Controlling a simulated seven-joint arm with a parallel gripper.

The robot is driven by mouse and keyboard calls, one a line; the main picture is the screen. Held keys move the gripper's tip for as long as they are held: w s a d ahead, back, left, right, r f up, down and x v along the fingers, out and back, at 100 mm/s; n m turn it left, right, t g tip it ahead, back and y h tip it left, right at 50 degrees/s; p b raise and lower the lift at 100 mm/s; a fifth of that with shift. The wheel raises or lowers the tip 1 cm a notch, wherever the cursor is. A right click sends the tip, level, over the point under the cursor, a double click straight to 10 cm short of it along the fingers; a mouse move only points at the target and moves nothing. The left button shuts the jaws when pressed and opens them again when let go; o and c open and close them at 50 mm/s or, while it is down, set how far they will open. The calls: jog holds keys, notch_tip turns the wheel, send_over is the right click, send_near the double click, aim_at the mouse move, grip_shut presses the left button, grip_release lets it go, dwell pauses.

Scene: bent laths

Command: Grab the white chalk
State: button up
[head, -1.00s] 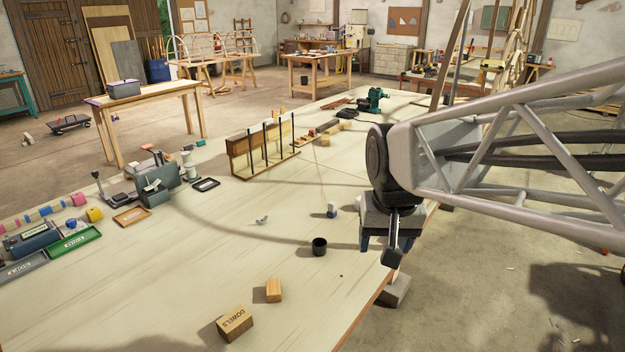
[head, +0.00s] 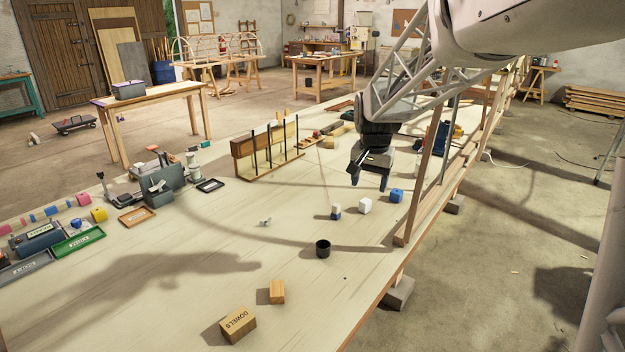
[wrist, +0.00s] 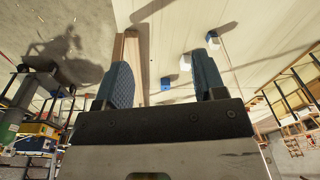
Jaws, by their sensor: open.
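A small white block (head: 365,205), which looks like the white chalk, lies on the long workbench, between a blue block (head: 397,195) on its right and a blue-and-white block (head: 336,212) on its left. My gripper (head: 369,181) is open and empty, pointing down, and appears just above and beyond the white block in the head view. In the wrist view, my gripper (wrist: 165,72) shows two blue fingers spread apart. The white block (wrist: 185,62) shows beyond them, between the fingers' directions and near the right one, with the blue block (wrist: 165,84) close by. Nothing touches the fingers.
A black cup (head: 322,248) and a small wing-nut-like piece (head: 265,222) lie nearer. A wooden rack (head: 268,152) stands to the left. The bench's middle is mostly clear.

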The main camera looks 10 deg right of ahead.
jog(key=w+d+f+m, duration=0.1)
jog(key=w+d+f, duration=0.15)
jog(key=w, duration=0.35)
jog(key=w+d+f+m, duration=0.1)
jog(key=w+f, duration=0.3)
jog(key=w, duration=0.3)
jog(key=m+g, duration=0.1)
jog(key=m, duration=0.1)
send_over(365, 200)
jog(key=s, duration=0.1)
notch_tip(365, 200, down, 10)
jog(key=shift+a+r, duration=0.15)
jog(key=shift+r, duration=0.05)
jog(key=shift+w+f+m, duration=0.3)
jog(key=shift+f, duration=1.3)
jog(key=shift+f, duration=0.1)
jog(key=shift+w+d+f, duration=0.1)
jog(key=shift+d+f, duration=0.05)
jog(key=shift+f, duration=1.1)
jog(key=shift+w+d+f, duration=0.1)
jog(key=shift+f, duration=1.15)
